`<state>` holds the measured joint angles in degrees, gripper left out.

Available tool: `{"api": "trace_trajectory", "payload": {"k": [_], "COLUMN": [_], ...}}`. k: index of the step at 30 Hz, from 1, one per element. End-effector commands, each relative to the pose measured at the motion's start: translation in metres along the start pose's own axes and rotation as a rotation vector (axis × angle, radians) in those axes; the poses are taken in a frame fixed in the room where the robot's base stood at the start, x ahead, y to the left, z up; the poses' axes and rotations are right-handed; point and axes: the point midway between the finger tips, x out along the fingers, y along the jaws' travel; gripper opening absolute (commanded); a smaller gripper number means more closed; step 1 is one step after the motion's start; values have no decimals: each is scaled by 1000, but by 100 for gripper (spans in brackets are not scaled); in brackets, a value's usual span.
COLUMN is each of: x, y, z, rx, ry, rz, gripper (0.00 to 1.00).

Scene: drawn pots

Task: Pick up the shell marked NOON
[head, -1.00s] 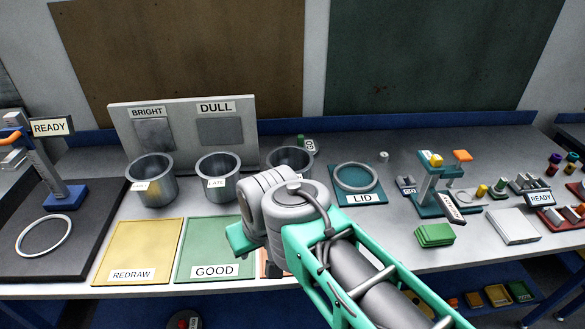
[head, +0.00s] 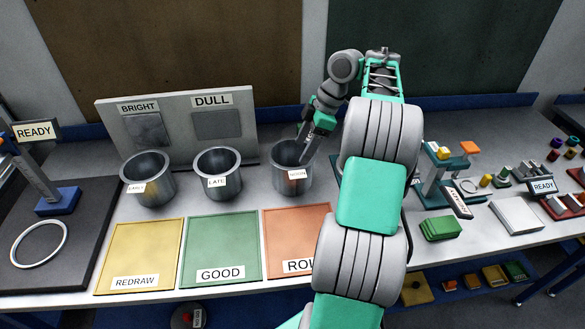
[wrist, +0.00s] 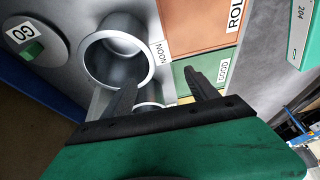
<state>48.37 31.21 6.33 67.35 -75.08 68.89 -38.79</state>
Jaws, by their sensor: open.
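The shell marked NOON (head: 283,180) is a grey metal cup, the rightmost of three, upright on the bench behind the ROLL mat. In the wrist view the NOON shell (wrist: 118,74) shows its open mouth and its label. My gripper (head: 303,161) reaches down at the shell's right rim in the head view. In the wrist view my gripper (wrist: 161,77) is open and empty. One finger overlaps the shell's near rim, and the other is outside it, over the mats. I cannot tell whether either finger touches the shell.
The LATE shell (head: 217,165) and another labelled shell (head: 148,172) stand to the left. REDRAW (head: 139,250), GOOD (head: 222,240) and ROLL (head: 296,235) mats lie in front. A BRIGHT/DULL panel (head: 175,107) stands behind. A GO disc (wrist: 32,38) lies near the NOON shell.

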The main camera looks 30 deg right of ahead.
Motion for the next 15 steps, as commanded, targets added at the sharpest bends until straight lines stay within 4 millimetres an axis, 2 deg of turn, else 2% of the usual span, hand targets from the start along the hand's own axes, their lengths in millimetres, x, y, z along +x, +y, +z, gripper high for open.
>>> {"api": "trace_trajectory", "payload": {"k": [1, 4, 15], "x": [0, 8, 69], "y": [2, 1, 0], "z": [14, 25, 24], "rx": [-25, -61, -65], "ry": [2, 4, 5], "rz": [-5, -11, -12], "gripper": [68, 68, 68]}}
